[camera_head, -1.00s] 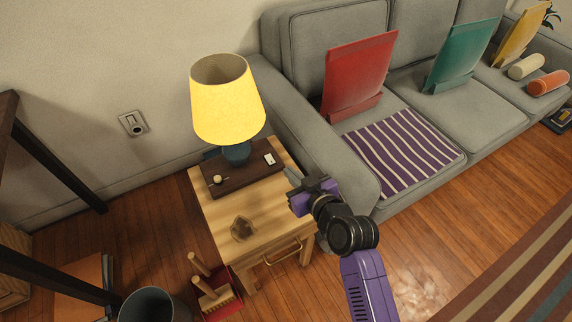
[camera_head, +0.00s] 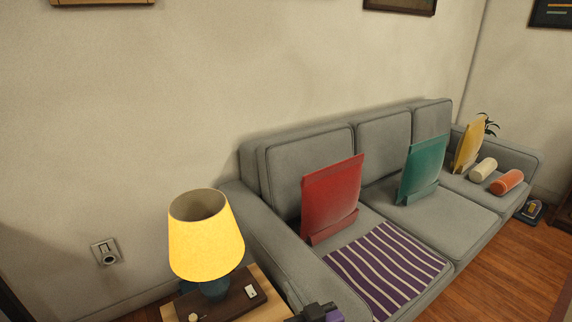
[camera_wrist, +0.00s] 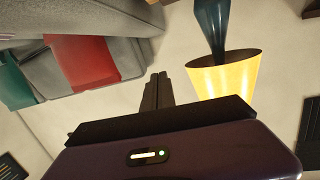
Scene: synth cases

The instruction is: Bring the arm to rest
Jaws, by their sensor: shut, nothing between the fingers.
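My gripper (camera_head: 318,312) is only partly in the head view, at the bottom edge, in front of the sofa's near arm and right of the side table (camera_head: 271,312). In the wrist view my gripper (camera_wrist: 158,78) has its two dark fingers together with nothing between them. The fingers appear apart from everything around them. The rest of my arm is below the head view.
A yellow-shaded lamp (camera_head: 205,240) and a dark tray (camera_head: 235,304) stand on the side table. The lamp (camera_wrist: 224,78) shows upside down in the wrist view. The grey sofa (camera_head: 455,210) holds a red cushion (camera_head: 332,197), a teal one (camera_head: 420,168) and a striped cloth (camera_head: 385,265).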

